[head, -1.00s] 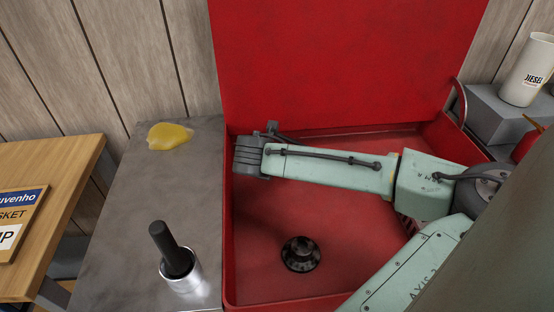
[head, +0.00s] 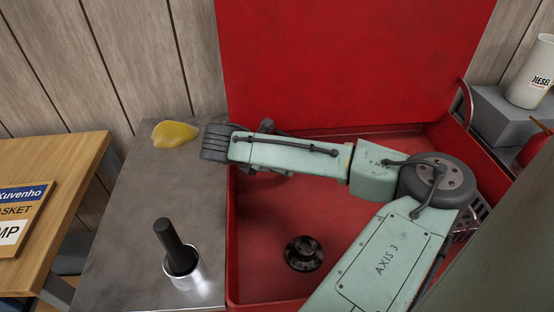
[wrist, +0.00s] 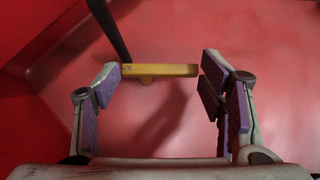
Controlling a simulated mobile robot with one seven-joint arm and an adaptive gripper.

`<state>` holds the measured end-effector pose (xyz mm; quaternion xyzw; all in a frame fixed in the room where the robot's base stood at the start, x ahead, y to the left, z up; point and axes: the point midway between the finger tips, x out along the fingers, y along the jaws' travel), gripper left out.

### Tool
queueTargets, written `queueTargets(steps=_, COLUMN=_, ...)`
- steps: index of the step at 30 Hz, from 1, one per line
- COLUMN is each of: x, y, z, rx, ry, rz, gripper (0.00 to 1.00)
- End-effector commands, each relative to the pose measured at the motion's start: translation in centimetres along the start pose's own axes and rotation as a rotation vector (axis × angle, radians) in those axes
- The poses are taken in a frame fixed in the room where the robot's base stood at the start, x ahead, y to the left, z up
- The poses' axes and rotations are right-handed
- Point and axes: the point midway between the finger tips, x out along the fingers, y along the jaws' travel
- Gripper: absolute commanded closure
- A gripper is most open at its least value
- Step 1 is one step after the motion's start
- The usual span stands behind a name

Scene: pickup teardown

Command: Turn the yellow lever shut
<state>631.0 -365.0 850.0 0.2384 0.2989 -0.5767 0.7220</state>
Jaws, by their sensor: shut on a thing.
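In the head view I cannot make out the lever, and my arm hides most of the gripper above the red tray (head: 265,290).
A dark bar (wrist: 108,28) runs down to the lever's left end. A grey metal bench (head: 125,235) holds a yellow lump (head: 175,134) and a black-handled socket (head: 176,250). A dark round part (head: 303,253) sits in the tray.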

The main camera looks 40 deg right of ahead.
Motion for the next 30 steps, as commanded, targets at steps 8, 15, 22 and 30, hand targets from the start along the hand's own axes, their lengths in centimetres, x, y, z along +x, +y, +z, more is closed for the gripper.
queueTargets(steps=8, x=0.1, y=-0.1, z=0.0, rx=0.001, ry=0.001, rz=-0.001, gripper=0.33)
queueTargets(steps=15, x=0.0, y=0.0, z=0.0, rx=0.000, ry=0.001, rz=0.000, gripper=0.18)
queueTargets(steps=22, x=0.0, y=0.0, z=0.0, rx=0.000, ry=0.001, rz=0.001, gripper=0.16)
queueTargets(steps=30, x=-1.4, y=0.1, z=0.0, rx=-0.002, ry=0.001, rz=0.003, gripper=0.16)
